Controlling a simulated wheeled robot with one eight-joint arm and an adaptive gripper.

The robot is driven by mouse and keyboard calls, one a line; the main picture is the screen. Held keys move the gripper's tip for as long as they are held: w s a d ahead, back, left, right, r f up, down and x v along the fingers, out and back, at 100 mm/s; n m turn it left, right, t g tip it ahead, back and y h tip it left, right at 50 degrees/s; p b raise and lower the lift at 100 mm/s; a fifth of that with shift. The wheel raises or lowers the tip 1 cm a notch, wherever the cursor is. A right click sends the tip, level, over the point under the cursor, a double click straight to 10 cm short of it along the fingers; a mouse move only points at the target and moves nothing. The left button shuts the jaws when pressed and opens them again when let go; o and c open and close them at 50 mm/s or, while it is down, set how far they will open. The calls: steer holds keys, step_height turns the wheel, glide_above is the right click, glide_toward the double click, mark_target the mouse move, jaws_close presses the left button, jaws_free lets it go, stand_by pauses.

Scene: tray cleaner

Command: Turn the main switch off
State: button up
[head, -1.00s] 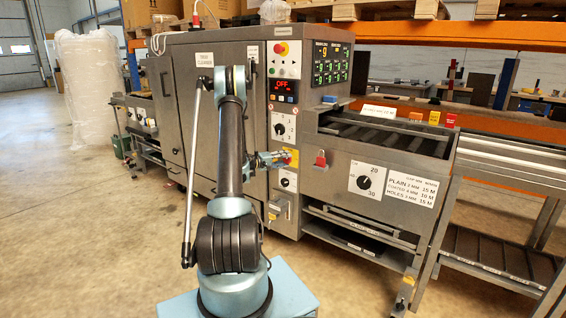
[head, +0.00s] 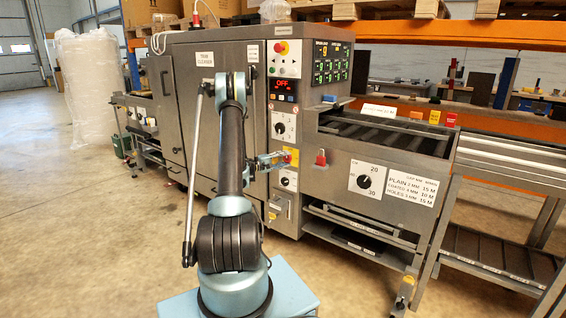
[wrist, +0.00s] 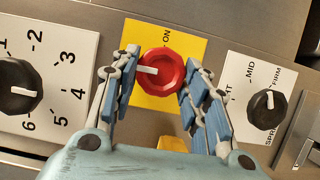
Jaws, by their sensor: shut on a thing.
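The main switch is a red round knob (wrist: 162,72) with a white pointer bar, on a yellow plate (wrist: 186,48). In the wrist view the pointer points left, while the word ON stands above the knob. Any mark at the pointer's left end is hidden by a finger. My gripper (wrist: 158,68) has one finger on each side of the knob and is shut on it. In the head view my gripper (head: 284,160) reaches the yellow plate on the machine's front, and the red knob shows at its tips.
A black numbered dial (wrist: 17,87) is left of the switch and a smaller black dial (wrist: 268,101) right of it in the wrist view. In the head view a red emergency button (head: 282,47) sits above a display (head: 286,85) reading OFF.

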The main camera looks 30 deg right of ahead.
steer(key=shift+w+a+f, duration=0.1)
steer(key=shift+w+a, duration=0.05)
steer(key=o, duration=1)
steer(key=shift+c, duration=0.2)
steer(key=shift+o, duration=0.3)
steer(key=a, duration=1.2)
